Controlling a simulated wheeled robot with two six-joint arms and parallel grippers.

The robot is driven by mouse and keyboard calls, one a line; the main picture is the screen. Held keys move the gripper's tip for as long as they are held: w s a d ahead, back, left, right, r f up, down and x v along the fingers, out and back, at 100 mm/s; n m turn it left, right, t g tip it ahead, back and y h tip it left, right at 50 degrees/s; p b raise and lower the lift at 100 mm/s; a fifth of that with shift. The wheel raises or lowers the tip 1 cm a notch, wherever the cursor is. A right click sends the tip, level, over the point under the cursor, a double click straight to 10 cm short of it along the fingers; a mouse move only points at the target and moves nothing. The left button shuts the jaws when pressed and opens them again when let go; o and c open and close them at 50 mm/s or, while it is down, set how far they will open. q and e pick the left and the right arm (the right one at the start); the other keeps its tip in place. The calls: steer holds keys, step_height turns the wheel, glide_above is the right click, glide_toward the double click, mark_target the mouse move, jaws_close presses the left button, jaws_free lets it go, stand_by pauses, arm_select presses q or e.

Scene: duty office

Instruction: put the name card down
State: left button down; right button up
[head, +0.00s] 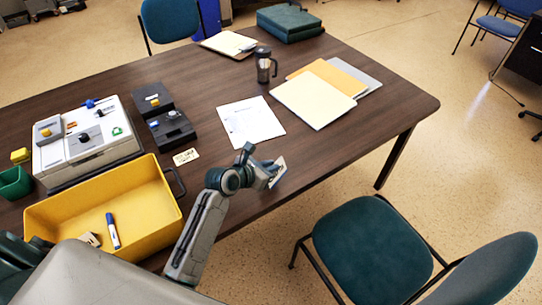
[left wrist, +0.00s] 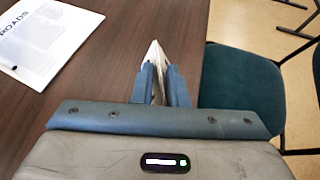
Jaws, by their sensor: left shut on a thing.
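The name card (head: 279,174) is a small whitish card held in my left gripper (head: 270,170). In the head view it is near the front edge of the dark wooden table (head: 335,150). In the left wrist view the card (left wrist: 154,55) stands on edge between the two fingers of the left gripper (left wrist: 160,85), which are shut on it. Its lower part is hidden by the fingers. I cannot tell whether it touches the table. My right gripper is not in view.
White papers (head: 250,121) and folders (head: 312,100) lie beyond the gripper. A yellow bin (head: 150,180), black devices (head: 172,130) and a small cream card (head: 186,157) are to the left. A teal chair (head: 370,250) stands at the front edge. Bare tabletop lies right of the papers.

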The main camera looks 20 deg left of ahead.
arm_select(q)
steer(key=shift+w+a+f+p, duration=0.15)
steer(key=shift+w+f, duration=0.55)
steer(key=shift+w, duration=0.3)
steer(key=shift+w+a+f+p, duration=0.15)
steer(key=shift+w+f, duration=0.5)
steer(key=shift+w, duration=0.4)
steer(key=shift+w+a+f+p, duration=0.1)
steer(key=shift+w+a+f, duration=0.05)
steer(key=shift+w+f, duration=0.7)
steer(key=c, duration=1.4)
jaws_free()
steer(key=shift+w+r, duration=0.15)
steer(key=v, duration=1.2)
